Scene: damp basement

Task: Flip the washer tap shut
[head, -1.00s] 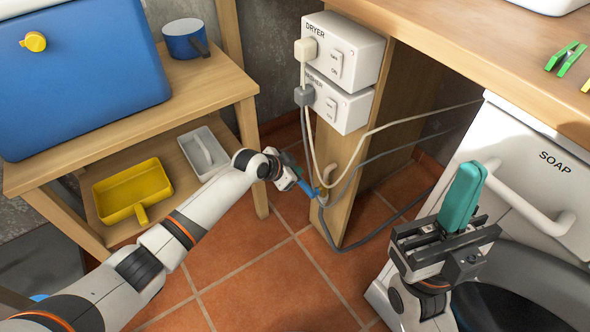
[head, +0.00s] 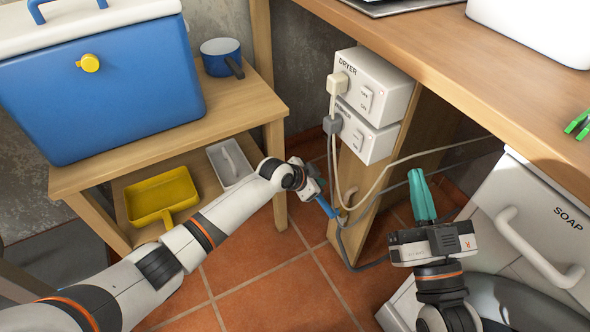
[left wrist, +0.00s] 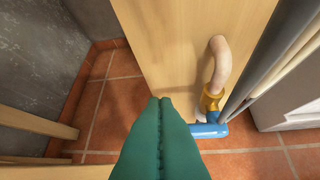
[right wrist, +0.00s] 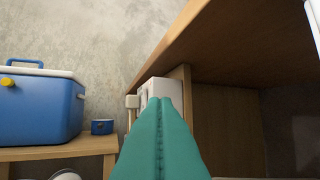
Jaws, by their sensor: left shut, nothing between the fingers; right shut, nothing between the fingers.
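The tap is on the wooden side panel below the socket boxes. In the left wrist view its brass body (left wrist: 210,100) sits under a bent tan pipe (left wrist: 219,58), with a blue part, seemingly its lever (left wrist: 212,130), pointing left. In the head view the blue part (head: 327,208) shows just beyond my left gripper (head: 317,194). My left gripper is shut and empty, its teal fingers (left wrist: 160,103) beside the blue part and covering its left side; contact cannot be told. My right gripper (head: 417,172) is shut and empty, fingers raised, in front of the washing machine.
A grey hose and cables (head: 372,203) hang by the tap. DRYER (head: 371,82) and washer (head: 368,134) socket boxes are above it. A shelf (head: 250,105) holds a blue cooler (head: 110,95). The washing machine (head: 520,180) stands right under the counter (head: 470,62).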

